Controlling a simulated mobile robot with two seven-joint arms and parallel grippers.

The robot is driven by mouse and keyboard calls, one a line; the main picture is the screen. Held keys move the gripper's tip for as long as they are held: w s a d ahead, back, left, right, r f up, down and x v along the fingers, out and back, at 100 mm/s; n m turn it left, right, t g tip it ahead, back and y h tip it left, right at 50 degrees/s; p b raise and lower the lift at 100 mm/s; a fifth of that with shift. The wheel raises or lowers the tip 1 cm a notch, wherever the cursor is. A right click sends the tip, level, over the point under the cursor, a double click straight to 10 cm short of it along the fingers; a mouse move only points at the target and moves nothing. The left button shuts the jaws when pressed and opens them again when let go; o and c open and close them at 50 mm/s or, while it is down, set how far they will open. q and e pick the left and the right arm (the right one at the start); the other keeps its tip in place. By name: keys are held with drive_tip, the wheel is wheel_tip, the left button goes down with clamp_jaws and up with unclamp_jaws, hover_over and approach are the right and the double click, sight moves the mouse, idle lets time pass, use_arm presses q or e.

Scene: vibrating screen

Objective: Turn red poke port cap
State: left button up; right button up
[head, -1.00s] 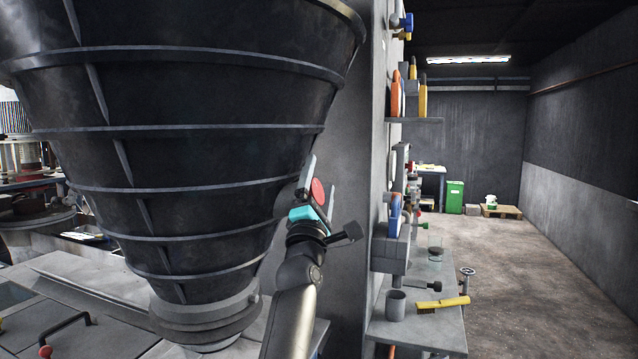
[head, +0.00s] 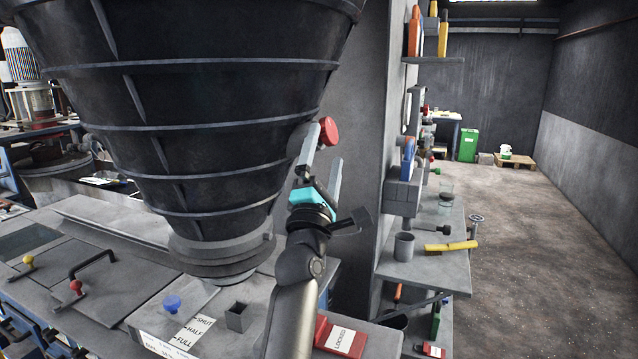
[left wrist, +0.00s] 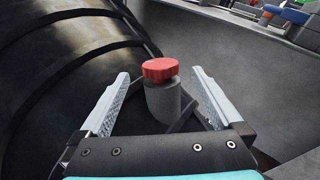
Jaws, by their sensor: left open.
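The red poke port cap (head: 328,131) is round and sits on the right side of the large black ribbed hopper (head: 200,130). In the left wrist view the red cap (left wrist: 160,69) tops a short grey cylindrical stub (left wrist: 163,98) and has a ridged rim. My left gripper (head: 324,155) is open, just below the cap in the head view. In the left wrist view its two fingers (left wrist: 158,95) stand on either side of the stub and cap, with gaps on both sides. Nothing is held. My right gripper is not in view.
A grey wall column (head: 365,100) stands right of the hopper. A bench (head: 430,275) there holds a grey cup (head: 404,246) and a yellow-handled brush (head: 450,246). Below the hopper is a deck with a blue knob (head: 172,303). Open floor lies at right.

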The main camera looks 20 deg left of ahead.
use_arm(q)
drive_tip(key=v, duration=0.6)
drive_tip(key=shift+s+f+b, duration=0.15)
drive_tip(key=shift+s+b, duration=0.1)
drive_tip(key=shift+b, duration=0.05)
drive_tip(key=m+g+h+p, duration=0.3)
drive_tip(key=g+h+p, duration=0.25)
drive_tip(key=p, duration=0.55)
approach(335, 129)
drive_tip(key=shift+g, duration=0.45)
drive_tip(key=w+p, duration=0.1)
drive_tip(key=w, duration=0.5)
drive_tip(key=w+p, duration=0.1)
drive_tip(key=w, duration=0.4)
drive_tip(key=shift+w+d+r, duration=0.2)
drive_tip(key=shift+w+r, duration=0.05)
drive_tip(key=shift+w, duration=0.15)
drive_tip(key=shift+c, duration=0.2)
